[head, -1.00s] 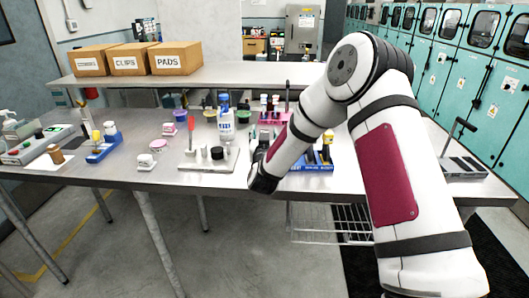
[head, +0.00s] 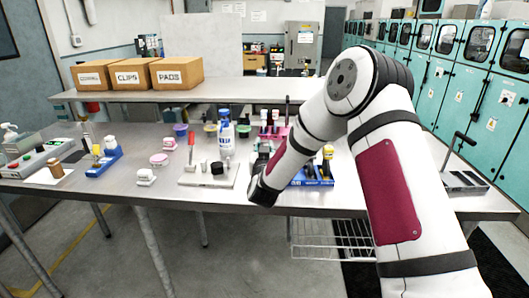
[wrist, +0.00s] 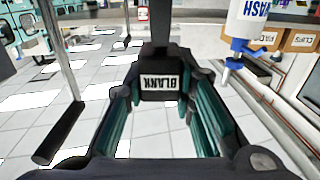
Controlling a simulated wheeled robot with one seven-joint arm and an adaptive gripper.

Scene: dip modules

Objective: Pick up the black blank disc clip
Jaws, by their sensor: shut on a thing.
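The black blank disc clip (wrist: 160,84) is in the wrist view, a dark block with a white label reading BLANK upside down. My gripper (wrist: 160,97) is shut on it, with a teal-padded finger on each side. A dark stem rises from the block towards the top of the wrist view. In the head view my arm hides the fingers and the clip, so I cannot tell their height there. The blue rack (head: 318,182) with yellow and black items stands just right of my wrist.
A white wash bottle (head: 226,138) stands behind a pale plate (head: 200,182) holding a black knob and a red-topped tool. A pink rack (head: 272,131) stands behind my arm. Labelled cardboard boxes (head: 130,73) sit on the rear shelf.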

